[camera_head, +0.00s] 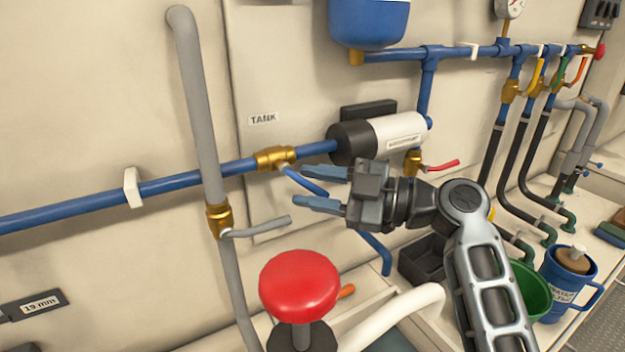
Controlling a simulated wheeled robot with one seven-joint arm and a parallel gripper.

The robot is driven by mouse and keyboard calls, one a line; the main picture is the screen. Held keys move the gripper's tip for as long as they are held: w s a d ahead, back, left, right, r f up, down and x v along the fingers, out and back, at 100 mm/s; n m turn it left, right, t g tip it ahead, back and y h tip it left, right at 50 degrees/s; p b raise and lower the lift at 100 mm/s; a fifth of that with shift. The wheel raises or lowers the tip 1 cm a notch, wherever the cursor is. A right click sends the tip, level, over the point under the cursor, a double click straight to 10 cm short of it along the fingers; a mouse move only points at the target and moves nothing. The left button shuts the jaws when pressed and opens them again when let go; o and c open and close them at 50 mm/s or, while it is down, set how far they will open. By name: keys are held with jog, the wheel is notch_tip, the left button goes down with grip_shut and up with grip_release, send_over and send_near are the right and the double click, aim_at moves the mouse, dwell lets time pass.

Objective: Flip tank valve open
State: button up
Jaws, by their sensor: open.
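The tank valve is a brass body (275,158) on the blue pipe, below and right of the "TANK" label (263,118). Its blue lever (297,179) slants down and right from the body, at an angle to the pipe. My gripper (300,187) is open, its two blue-grey fingers pointing left. In the picture the lever passes between the fingers, and its far end is near or behind the jaws. I cannot tell whether either finger touches it.
A grey pipe with a brass valve (218,217) and grey lever (258,227) stands left. A red knob (300,285) rises below my gripper. A white cylindrical pump (390,136) is above, with a red-handled valve (440,166) to the right.

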jog(key=shift+a, duration=0.25)
grip_shut()
dwell(0.5)
